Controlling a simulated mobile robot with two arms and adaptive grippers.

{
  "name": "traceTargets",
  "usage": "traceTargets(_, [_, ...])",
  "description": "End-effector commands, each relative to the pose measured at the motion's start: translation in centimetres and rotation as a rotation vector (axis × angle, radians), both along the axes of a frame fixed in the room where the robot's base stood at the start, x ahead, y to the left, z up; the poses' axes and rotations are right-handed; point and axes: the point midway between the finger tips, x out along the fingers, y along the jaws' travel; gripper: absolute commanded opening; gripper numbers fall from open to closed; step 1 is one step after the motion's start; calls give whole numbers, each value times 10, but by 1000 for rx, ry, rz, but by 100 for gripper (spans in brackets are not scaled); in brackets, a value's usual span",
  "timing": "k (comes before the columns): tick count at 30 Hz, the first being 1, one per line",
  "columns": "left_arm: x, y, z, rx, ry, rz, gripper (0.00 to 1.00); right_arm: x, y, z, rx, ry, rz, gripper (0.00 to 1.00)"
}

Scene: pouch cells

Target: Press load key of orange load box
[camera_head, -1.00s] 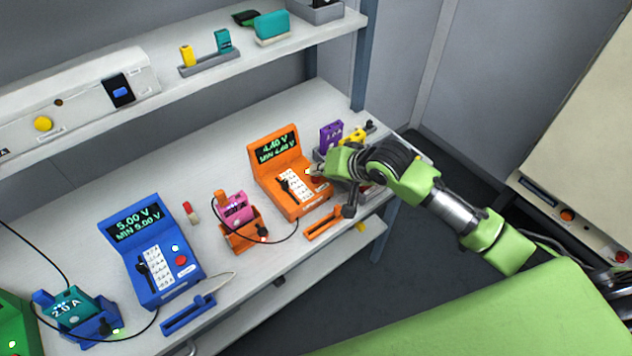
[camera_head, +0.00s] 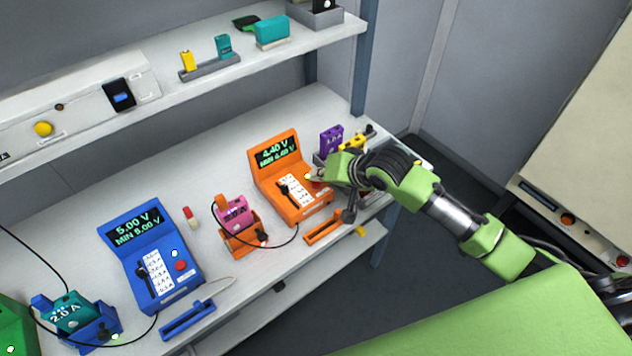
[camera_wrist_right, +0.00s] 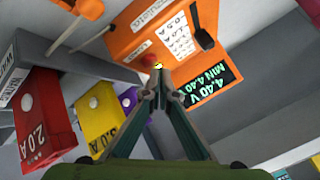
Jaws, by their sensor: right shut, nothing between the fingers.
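The orange load box (camera_head: 272,187) stands on the bench, its screen reading 4.40 V. The gripper partly hides this corner. My left gripper is out of view.
The blue load box (camera_head: 150,225) stands to the left. A pink cell (camera_head: 235,212) sits in an orange holder left of the orange box. A purple cell (camera_head: 331,140) and a yellow one stand in a grey rack close behind my right gripper. Cables cross the bench.

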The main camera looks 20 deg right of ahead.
Motion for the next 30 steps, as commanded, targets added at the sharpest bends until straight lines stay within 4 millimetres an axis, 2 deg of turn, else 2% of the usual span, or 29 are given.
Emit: traceTargets(30, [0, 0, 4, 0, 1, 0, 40, 0, 0, -9, -1, 0, -1, 0])
